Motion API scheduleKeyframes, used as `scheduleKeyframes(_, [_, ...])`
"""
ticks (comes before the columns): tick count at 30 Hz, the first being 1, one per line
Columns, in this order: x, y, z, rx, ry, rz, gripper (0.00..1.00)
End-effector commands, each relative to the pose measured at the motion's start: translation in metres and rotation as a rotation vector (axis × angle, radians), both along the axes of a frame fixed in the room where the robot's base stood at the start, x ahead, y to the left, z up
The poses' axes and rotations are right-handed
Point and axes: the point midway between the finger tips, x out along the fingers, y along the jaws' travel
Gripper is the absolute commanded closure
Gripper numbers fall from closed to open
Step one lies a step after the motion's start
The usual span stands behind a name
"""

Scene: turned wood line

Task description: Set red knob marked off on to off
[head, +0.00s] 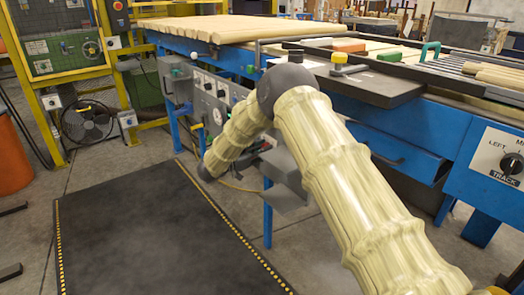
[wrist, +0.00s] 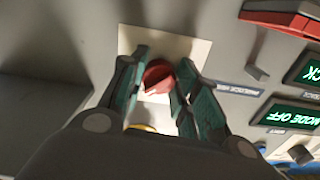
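The red knob (wrist: 158,76) sits on a cream square plate (wrist: 190,45) on a grey panel, in the wrist view. My gripper (wrist: 162,62) has its two green-padded fingers spread, one on each side of the knob. The fingertips reach past the knob's sides towards the panel. I cannot tell whether either pad touches it. A pale mark shows on the knob's lower part, but the off and on lettering is not readable. In the head view my arm hides the knob and my gripper.
A small label (wrist: 238,90), green-lit displays (wrist: 290,114) and a red part (wrist: 280,22) lie right of the knob. A yellow part (wrist: 143,128) shows below it. In the head view a dark floor mat (head: 150,240) lies clear before the blue machine frame.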

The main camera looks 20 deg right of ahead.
Motion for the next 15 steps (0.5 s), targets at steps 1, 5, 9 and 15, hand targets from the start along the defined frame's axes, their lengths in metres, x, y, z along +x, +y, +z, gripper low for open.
scheduleKeyframes(1, [0.0,0.0001,0.0001,0.0,0.0,0.0,0.89])
scheduleKeyframes(5, [-0.0001,0.0002,0.0001,0.0,0.0,0.0,0.93])
scheduleKeyframes(9, [-0.0001,0.0003,0.001,-0.003,0.009,0.0,0.93])
scheduleKeyframes(15, [-0.0001,0.0007,0.0041,-0.024,0.065,0.001,0.93])
